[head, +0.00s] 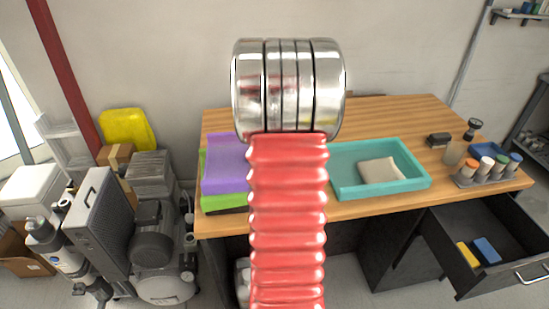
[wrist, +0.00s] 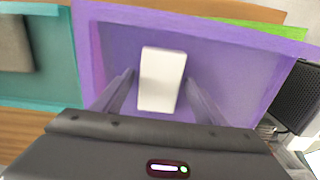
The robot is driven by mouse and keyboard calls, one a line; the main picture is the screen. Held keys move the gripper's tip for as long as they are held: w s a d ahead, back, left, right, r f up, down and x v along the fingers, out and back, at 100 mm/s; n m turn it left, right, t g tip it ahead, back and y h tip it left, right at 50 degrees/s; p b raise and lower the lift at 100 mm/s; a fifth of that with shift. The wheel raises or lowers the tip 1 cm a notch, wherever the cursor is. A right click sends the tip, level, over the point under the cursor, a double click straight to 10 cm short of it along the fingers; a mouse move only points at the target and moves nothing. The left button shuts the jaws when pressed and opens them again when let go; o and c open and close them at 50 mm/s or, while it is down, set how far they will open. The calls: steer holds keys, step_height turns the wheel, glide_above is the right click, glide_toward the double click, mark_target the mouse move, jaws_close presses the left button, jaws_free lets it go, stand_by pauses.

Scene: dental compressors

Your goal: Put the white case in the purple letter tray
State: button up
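The purple letter tray (head: 224,168) is at the left end of the wooden table, on top of a green tray. It fills much of the wrist view (wrist: 225,60). The white case (wrist: 161,78), a small pale block, shows inside the purple tray's outline, slightly tilted in the picture. My gripper (wrist: 160,75) is over the tray, with one finger on each side of the case. Narrow gaps show between fingertips and case, so the fingers look open around it. In the head view my red arm hides the gripper and the case.
A teal tray (head: 345,190) holding a beige item (head: 381,170) stands right of the purple tray. A rack of small bottles (head: 486,172) is at the table's right end. An open drawer (head: 490,240) juts out below. Compressors (head: 153,235) stand left of the table.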

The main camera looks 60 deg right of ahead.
steer(key=shift+r, duration=0.15)
step_height(320, 180, up, 12)
stand_by(0.7)
stand_by(0.6)
